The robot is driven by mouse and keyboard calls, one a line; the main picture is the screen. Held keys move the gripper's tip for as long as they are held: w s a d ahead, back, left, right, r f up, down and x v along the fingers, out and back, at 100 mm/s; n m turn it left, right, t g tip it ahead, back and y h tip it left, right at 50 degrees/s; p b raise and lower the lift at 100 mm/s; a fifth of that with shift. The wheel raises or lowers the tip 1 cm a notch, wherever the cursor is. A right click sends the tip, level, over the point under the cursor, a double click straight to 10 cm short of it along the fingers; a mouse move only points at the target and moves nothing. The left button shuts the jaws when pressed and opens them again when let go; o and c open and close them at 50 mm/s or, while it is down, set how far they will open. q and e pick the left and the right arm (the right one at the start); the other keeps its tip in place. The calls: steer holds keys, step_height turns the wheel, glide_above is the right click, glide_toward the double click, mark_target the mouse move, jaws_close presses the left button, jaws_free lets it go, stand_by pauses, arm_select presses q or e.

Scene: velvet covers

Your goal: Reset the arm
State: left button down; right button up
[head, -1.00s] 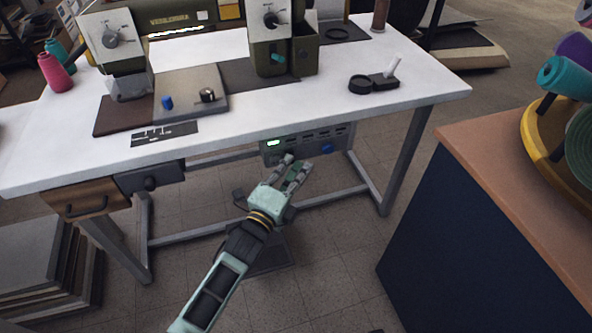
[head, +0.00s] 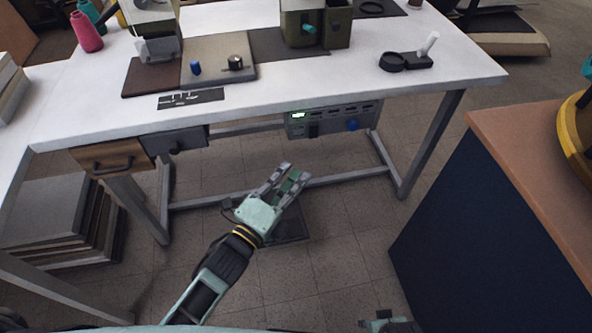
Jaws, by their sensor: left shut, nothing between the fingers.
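My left gripper (head: 295,172) is pale green and grey. It hangs in free space in front of the white sewing table, below the level of its top. Its fingers are shut with nothing between them, pointing up and away toward the table's underside. It touches nothing that I can see. A small part of my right gripper (head: 390,322) seems to show at the bottom edge; its fingers cannot be made out.
The white table (head: 330,95) carries a sewing machine, spools and small tools. A control box (head: 335,120) hangs under its front edge. A dark cabinet with a brown top (head: 535,150) stands at the right. Stacked boards (head: 60,225) lie at the left.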

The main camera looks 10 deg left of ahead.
stand_by(0.4)
arm_select(q)
steer(key=s+a+f+n+g+y, duration=0.25)
steer(key=s+a+f+n, duration=0.2)
steer(key=f, duration=0.45)
steer(key=s+a+f+n+g+y, duration=0.25)
steer(key=f+n, duration=0.35)
steer(key=f, duration=0.3)
steer(key=s+a+f+n+g+y, duration=0.2)
steer(key=s+a+f+n+g, duration=0.25)
steer(key=f, duration=0.55)
steer(key=s+a+f+n+g+y, duration=0.1)
steer(key=s+a+f+n+g, duration=0.2)
steer(key=s, duration=0.4)
steer(key=s+f+n+g, duration=0.2)
steer(key=s+f+n, duration=0.25)
steer(key=s, duration=0.25)
steer(key=s+a+g+p, duration=0.1)
steer(key=s+a+p, duration=0.2)
steer(key=s+p, duration=1.2)
steer(key=shift+s+a+m+y+p, duration=0.15)
steer(key=shift+s+m+y+p, duration=0.2)
steer(key=shift+s, duration=0.55)
arm_select(e)
steer(key=s+d+g, duration=0.1)
steer(key=s+d, duration=0.2)
steer(key=s, duration=1.3)
steer(key=shift+s+r, duration=0.2)
steer(key=shift+s, duration=0.15)
